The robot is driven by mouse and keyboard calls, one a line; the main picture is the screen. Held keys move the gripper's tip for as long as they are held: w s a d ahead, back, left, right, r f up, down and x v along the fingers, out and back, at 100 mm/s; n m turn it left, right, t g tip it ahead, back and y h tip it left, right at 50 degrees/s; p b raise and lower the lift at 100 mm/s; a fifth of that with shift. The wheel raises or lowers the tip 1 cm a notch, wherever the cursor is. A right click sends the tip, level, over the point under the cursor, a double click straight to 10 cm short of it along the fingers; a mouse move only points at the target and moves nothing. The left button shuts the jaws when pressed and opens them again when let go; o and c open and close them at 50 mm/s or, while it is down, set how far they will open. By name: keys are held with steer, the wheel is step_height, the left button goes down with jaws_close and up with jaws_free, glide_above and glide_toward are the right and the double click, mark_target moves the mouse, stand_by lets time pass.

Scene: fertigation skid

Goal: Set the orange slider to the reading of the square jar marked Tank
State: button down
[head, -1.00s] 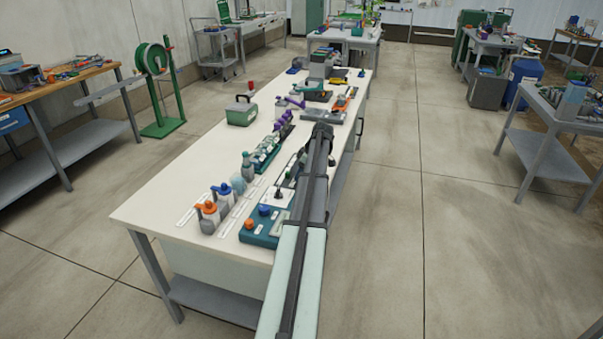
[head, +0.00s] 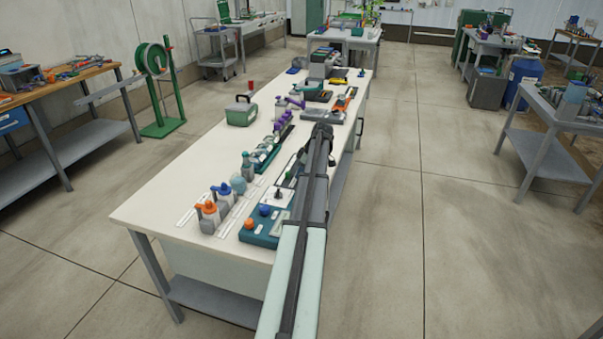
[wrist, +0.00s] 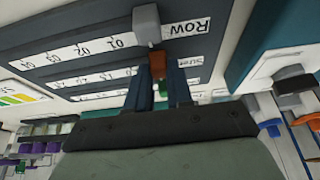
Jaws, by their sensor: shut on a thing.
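The orange slider (wrist: 158,65) shows in the wrist view on a dark panel (wrist: 60,45). It sits on the middle of three upside-down number scales, by the label end. My gripper (wrist: 158,86) has its two dark fingers on either side of the orange slider and is shut on it. A grey slider (wrist: 146,22) is on the scale marked Row, and a green slider (wrist: 161,88) shows partly between the fingers. I cannot make out a square jar marked Tank in either view.
A teal box (wrist: 240,70) with a dark knob (wrist: 294,82) stands close right of the panel in the wrist view. In the head view, the white table (head: 165,205) holds bottles (head: 207,215), a green case (head: 241,113) and several devices. Its near left corner is clear.

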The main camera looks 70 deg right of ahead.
steer(key=d, duration=1.6)
steer(key=shift+d, duration=0.35)
steer(key=c, duration=1)
jaws_free()
steer(key=shift+r, duration=0.1)
steer(key=v, duration=1.3)
steer(key=shift+s+r, duration=0.25)
steer(key=shift+r, duration=0.05)
